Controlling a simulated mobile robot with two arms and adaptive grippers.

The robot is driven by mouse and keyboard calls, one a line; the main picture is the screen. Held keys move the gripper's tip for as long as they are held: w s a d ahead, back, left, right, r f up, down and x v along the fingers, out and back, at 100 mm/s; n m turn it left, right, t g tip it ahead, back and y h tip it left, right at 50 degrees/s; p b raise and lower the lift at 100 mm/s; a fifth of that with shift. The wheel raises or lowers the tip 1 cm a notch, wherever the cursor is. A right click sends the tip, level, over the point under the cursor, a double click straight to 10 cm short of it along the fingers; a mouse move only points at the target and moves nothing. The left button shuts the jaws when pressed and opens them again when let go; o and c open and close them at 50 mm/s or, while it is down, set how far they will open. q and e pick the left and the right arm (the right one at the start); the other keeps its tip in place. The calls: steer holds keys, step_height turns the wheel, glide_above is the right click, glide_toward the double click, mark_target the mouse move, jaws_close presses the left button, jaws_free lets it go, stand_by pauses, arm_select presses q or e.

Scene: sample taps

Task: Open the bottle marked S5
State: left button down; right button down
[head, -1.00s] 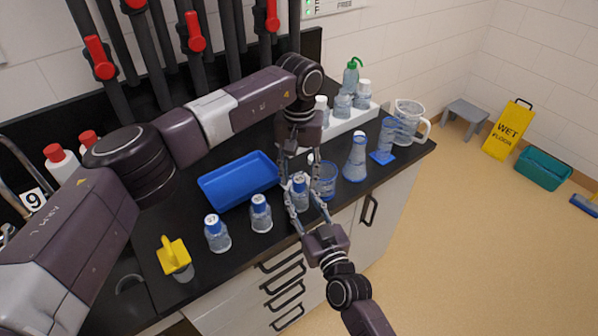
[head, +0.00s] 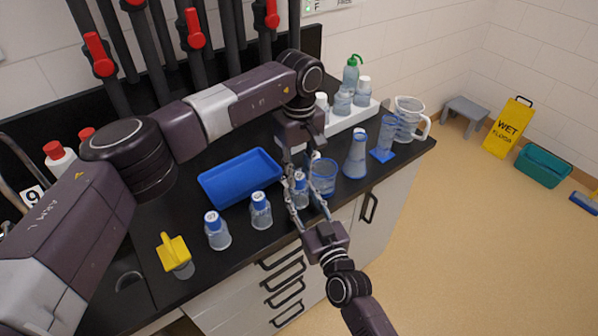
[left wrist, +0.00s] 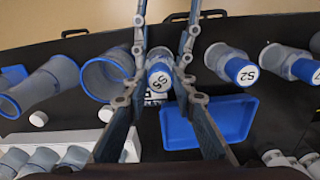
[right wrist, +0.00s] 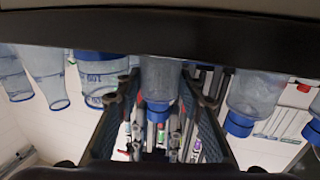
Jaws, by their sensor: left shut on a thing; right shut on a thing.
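The S5 bottle (head: 300,193), clear with a blue cap, stands upright near the front edge of the black counter. In the left wrist view its cap (left wrist: 159,78), marked S5, sits between the fingers of my left gripper (left wrist: 163,62), which is shut on it from above. My right gripper (right wrist: 158,88) comes from the front and is shut around the bottle's body (right wrist: 159,78). The cap looks still seated on the bottle. The fingers partly hide the bottle in the head view.
The S2 bottle (head: 261,210) and another blue-capped bottle (head: 217,230) stand to the left. A beaker (head: 323,177) stands close on the right, then a flask (head: 355,158). A blue tray (head: 240,178) lies behind. A white rack (head: 352,119) with bottles is farther back.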

arm_select(q)
steer(key=n, duration=0.3)
steer(key=shift+n, duration=0.4)
steer(key=n, duration=0.3)
steer(key=shift+n, duration=0.4)
steer(key=n, duration=1.1)
steer(key=shift+r, duration=0.1)
steer(key=n, duration=0.3)
steer(key=shift+n, duration=0.4)
steer(key=n, duration=1.2)
steer(key=shift+n, duration=0.4)
steer(key=n, duration=1)
steer(key=shift+n, duration=0.3)
steer(key=shift+r, duration=0.2)
